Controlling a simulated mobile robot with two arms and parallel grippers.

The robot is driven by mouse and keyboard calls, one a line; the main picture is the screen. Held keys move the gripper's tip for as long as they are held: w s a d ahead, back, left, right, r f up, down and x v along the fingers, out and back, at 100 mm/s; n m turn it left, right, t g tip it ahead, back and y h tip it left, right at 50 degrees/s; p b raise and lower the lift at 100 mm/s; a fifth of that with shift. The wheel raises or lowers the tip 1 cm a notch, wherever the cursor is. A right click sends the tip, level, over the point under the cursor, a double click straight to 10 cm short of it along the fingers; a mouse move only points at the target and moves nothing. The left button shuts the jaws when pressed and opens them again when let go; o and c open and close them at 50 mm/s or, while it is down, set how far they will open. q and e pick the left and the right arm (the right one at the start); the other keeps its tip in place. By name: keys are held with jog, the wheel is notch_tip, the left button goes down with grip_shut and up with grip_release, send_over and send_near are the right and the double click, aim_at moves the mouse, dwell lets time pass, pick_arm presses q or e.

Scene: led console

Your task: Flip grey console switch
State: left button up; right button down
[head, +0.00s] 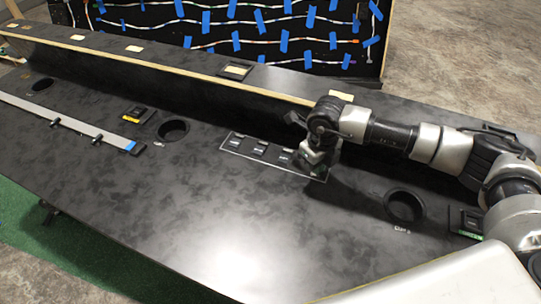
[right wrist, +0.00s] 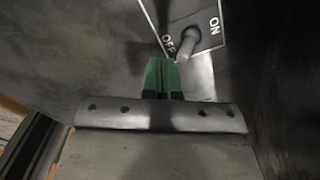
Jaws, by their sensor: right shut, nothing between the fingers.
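The switch panel (head: 234,144) is set in the dark console top, with several dark units in a row inside a thin pale frame. My right gripper (head: 313,168) is over the panel's right end and hides what lies under it. In the right wrist view, a grey plate (right wrist: 207,24) is lettered OFF and ON and carries a small grey toggle lever (right wrist: 187,42). The lever stands between the two words; which way it is thrown, I cannot tell. My right gripper's green fingertips (right wrist: 163,74) are together and empty, just beside the lever on the OFF side. My left gripper is not in view.
Round cup holes (head: 173,130) (head: 404,206) lie on both sides of the panel. A yellow-marked unit (head: 136,114) and a grey rail (head: 68,118) are at left; a green-marked unit (head: 466,222) is at right. A raised ledge (head: 185,69) runs behind. The front console surface is clear.

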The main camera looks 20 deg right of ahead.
jog(key=shift+f, duration=0.3)
jog(key=shift+w+d, duration=0.1)
jog(key=shift+w, duration=0.05)
jog(key=shift+w+d+b, duration=0.2)
jog(key=shift+w+b, duration=0.1)
jog(key=shift+b, duration=0.15)
jog(key=shift+w+d, duration=0.4)
jog(key=shift+w, duration=0.1)
jog(key=shift+r, duration=0.15)
notch_tip(320, 180, up, 7)
jog(key=p, duration=0.4)
jog(key=shift+s+a, duration=0.25)
jog(key=shift+s, duration=0.1)
